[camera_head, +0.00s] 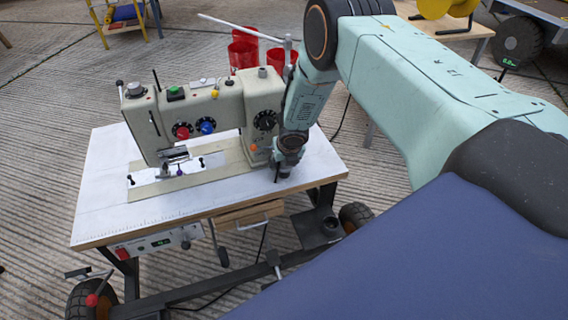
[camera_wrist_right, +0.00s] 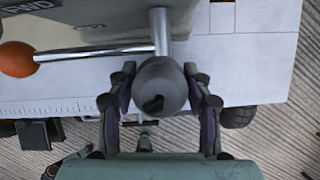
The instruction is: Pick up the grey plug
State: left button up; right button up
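In the right wrist view a round grey piece (camera_wrist_right: 160,84) with a dark hollow in its end sits between the fingers of my right gripper (camera_wrist_right: 159,92). It looks like the grey plug. It stands in line with a thin grey rod beside the sewing machine's lever. The two fingers are spread on either side of it, with narrow gaps showing; contact cannot be made out. In the head view my right gripper is at the right end of the sewing machine (camera_head: 204,113), mostly hidden by my wrist. The plug cannot be told apart there. My left gripper is not in view.
The machine stands on a white-topped wheeled table (camera_head: 105,185). A lever with an orange ball (camera_wrist_right: 16,59) reaches close to the fingers. A thread arm (camera_head: 240,27) and red cups (camera_head: 243,50) are behind.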

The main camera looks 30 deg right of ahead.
jog(key=c, duration=0.7)
jog(key=shift+r, duration=0.15)
